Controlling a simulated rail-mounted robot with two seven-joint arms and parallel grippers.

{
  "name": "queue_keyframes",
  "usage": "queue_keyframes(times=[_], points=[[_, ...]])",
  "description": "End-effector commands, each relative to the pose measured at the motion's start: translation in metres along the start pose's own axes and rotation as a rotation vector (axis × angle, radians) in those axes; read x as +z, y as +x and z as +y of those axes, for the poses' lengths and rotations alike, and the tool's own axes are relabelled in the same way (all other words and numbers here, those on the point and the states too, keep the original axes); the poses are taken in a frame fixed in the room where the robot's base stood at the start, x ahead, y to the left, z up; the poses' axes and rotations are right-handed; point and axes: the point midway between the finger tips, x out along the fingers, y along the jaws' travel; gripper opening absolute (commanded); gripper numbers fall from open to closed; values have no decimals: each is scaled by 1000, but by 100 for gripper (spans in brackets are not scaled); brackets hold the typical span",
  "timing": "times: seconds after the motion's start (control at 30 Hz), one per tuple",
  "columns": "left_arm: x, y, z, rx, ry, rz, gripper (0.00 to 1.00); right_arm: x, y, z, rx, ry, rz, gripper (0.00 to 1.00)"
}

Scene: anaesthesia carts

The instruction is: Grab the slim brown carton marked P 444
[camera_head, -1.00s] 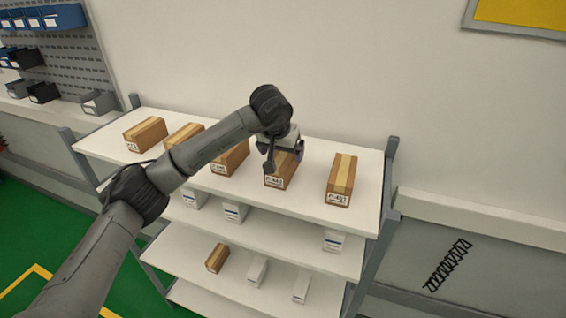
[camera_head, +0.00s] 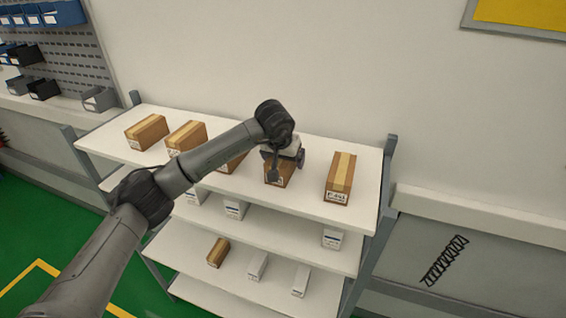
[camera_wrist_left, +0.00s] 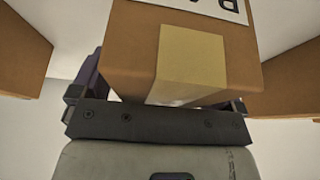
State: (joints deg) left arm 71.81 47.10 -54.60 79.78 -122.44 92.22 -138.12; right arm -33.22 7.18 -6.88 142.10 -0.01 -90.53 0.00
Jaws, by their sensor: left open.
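A slim brown carton with a tan tape strip (camera_head: 275,180) stands on the top shelf, second from the right. Its white label is too small to read fully in the head view. My left gripper (camera_head: 287,166) is over this carton from above, open, and hides most of its top. In the left wrist view the carton (camera_wrist_left: 222,55) fills the space in front of the gripper (camera_wrist_left: 157,105), with its fingers at either side. A large letter P shows on its partly cut-off label. Finger contact cannot be told. My right gripper is not in view.
Similar brown cartons stand to the right (camera_head: 341,178) and to the left (camera_head: 187,136) on the top shelf (camera_head: 310,190), with gaps between them. Lower shelves hold white boxes and a small brown carton (camera_head: 218,252). A wall rises behind.

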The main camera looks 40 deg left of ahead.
Motion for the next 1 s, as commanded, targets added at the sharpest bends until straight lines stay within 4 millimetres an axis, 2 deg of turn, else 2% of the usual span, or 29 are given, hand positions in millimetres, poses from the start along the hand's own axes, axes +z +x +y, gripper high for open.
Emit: queue_keyframes(times=[0.5,1.0], points=[[1,3,0,0,0,0,94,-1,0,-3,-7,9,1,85],[1,3,0,0,0,0,47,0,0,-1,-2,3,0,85]])
